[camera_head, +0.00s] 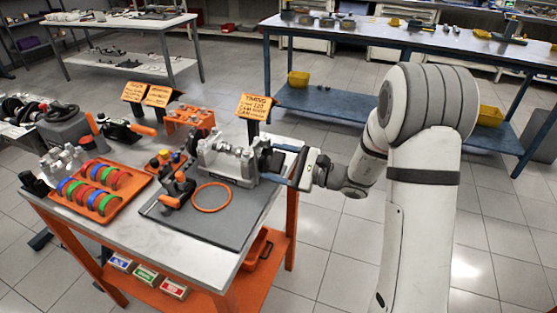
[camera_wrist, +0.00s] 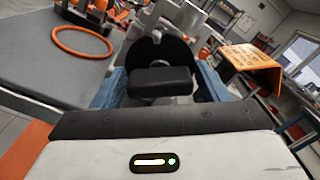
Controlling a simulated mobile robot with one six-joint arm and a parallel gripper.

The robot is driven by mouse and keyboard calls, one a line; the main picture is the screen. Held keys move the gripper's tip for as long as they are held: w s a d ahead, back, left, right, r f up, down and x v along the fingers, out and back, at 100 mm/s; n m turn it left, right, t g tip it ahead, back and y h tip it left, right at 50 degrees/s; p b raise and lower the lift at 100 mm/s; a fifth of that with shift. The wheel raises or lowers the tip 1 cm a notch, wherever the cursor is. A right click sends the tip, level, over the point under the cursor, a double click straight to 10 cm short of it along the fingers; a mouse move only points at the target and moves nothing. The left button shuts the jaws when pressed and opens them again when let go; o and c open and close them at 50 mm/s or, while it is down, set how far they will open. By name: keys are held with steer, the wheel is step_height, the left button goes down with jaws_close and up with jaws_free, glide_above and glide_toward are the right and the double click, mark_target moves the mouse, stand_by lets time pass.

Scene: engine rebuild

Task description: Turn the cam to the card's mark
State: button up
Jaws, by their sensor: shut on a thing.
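The engine block (camera_head: 228,160) is a grey metal housing on the dark mat. The cam's end shows in the wrist view as a black disc (camera_wrist: 146,54) with a silver hub and a dark block-shaped grip (camera_wrist: 160,82) in front. My gripper (camera_head: 277,163) reaches in from the right at the block's end. In the wrist view its blue fingers (camera_wrist: 162,88) stand either side of the dark grip, shut on it. The orange timing card (camera_head: 254,106) stands behind the block. It seems to read 120; the card also shows in the wrist view (camera_wrist: 250,62). The cam's angle mark is not readable.
An orange ring (camera_head: 211,209) lies on the grey mat (camera_head: 225,232). An orange tray (camera_head: 75,207) with coloured rings is at left. A blue bench (camera_head: 400,112) is at the back right.

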steer(key=m+p, duration=0.2)
steer(key=m, duration=0.1)
steer(key=shift+s+f+m+p, duration=0.1)
steer(key=shift+m+p, duration=1.05)
steer(key=shift+m, duration=0.65)
steer(key=o, duration=0.7)
steer(key=shift+v, duration=3.9)
